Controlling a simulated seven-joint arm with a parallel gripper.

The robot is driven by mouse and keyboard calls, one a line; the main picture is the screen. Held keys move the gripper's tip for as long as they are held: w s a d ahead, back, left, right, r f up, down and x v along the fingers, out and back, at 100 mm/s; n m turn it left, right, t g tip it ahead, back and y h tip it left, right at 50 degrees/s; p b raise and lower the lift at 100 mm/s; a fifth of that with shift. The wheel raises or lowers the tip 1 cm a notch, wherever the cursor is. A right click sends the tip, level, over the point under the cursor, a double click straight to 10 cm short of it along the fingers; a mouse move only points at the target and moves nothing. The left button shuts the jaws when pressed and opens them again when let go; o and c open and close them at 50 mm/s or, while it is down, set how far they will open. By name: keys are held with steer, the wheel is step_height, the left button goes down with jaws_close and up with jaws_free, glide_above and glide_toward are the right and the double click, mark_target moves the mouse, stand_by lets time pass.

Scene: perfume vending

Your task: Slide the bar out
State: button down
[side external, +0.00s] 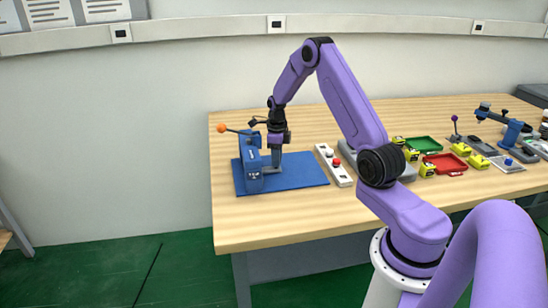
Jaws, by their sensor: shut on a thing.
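A blue upright press-like fixture (251,165) stands on a blue mat (305,172) at the table's left end. A lever with an orange ball (221,128) sticks out to its left. My gripper (276,155) points down just right of the fixture, close against it. It is shut on a small grey piece low beside the fixture, which I take to be the bar; its outline is too small to separate clearly from my fingers. The bar's far end and how far it sits in the fixture are hidden.
A white button strip (333,166) with a red button lies right of the mat. Beyond are yellow blocks (427,169), a green tray (424,144), a red tray (445,164) and another blue lever device (512,133). The mat's right part is clear.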

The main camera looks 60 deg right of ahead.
glide_above(315, 166)
steer(key=shift+d, duration=0.1)
stand_by(0.4)
steer(key=shift+s+d, duration=0.1)
steer(key=c, duration=0.8)
jaws_free()
steer(key=shift+r, duration=0.25)
step_height(315, 166, up, 17)
